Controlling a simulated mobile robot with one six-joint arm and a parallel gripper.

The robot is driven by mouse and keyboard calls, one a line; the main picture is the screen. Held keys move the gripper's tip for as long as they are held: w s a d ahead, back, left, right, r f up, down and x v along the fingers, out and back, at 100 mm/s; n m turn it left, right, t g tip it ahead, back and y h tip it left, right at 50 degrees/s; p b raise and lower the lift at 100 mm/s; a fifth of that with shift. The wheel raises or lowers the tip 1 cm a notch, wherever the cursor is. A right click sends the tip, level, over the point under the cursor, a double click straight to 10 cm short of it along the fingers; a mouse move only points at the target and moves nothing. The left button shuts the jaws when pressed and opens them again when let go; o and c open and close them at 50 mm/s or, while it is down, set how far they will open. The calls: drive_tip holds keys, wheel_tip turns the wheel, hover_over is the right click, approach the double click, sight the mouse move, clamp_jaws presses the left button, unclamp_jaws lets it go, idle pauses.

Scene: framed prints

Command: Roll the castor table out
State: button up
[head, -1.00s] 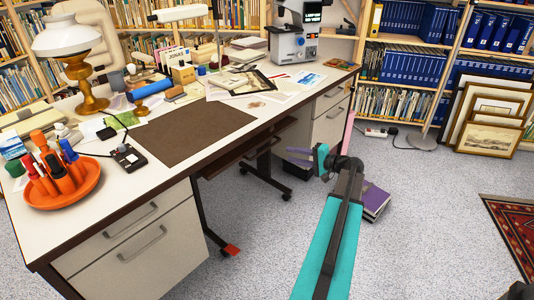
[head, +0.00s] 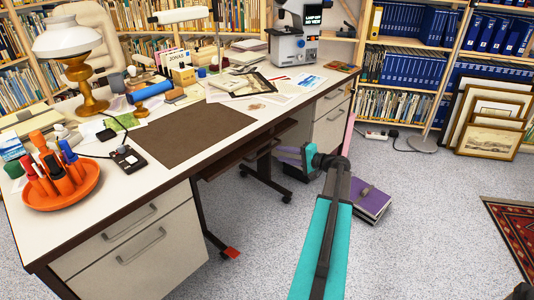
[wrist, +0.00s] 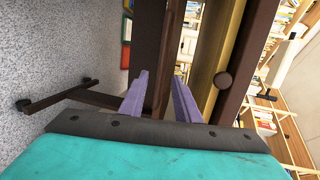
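The castor table (head: 236,160) is a low dark brown table tucked under the big desk, with dark legs and castors. One foot has a red piece (head: 231,253) and stands on the carpet in front of the desk. In the wrist view its dark leg and foot bar (wrist: 60,97) run to the left, with black castors at the ends. My gripper (wrist: 158,97) is open, its two purple fingers apart. A dark brown edge of furniture lies between or just beyond the fingers; I cannot tell whether they touch it. In the head view my gripper (head: 290,154) is beside the table's right end.
The cluttered white-topped desk (head: 110,190) stands over the table, with drawer units at both ends. A purple book stack (head: 371,201) lies on the floor right of my arm. Framed prints (head: 490,120) lean on the right shelves. Open carpet lies in front; a red rug (head: 515,235) is at right.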

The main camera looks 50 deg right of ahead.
sight(268, 151)
drive_tip(key=b+x, duration=0.1)
drive_tip(key=x, duration=0.7)
drive_tip(key=shift+w, duration=0.2)
clamp_jaws()
drive_tip(key=shift+a, duration=0.3)
drive_tip(key=shift+d, duration=0.15)
drive_tip(key=shift+s, duration=0.15)
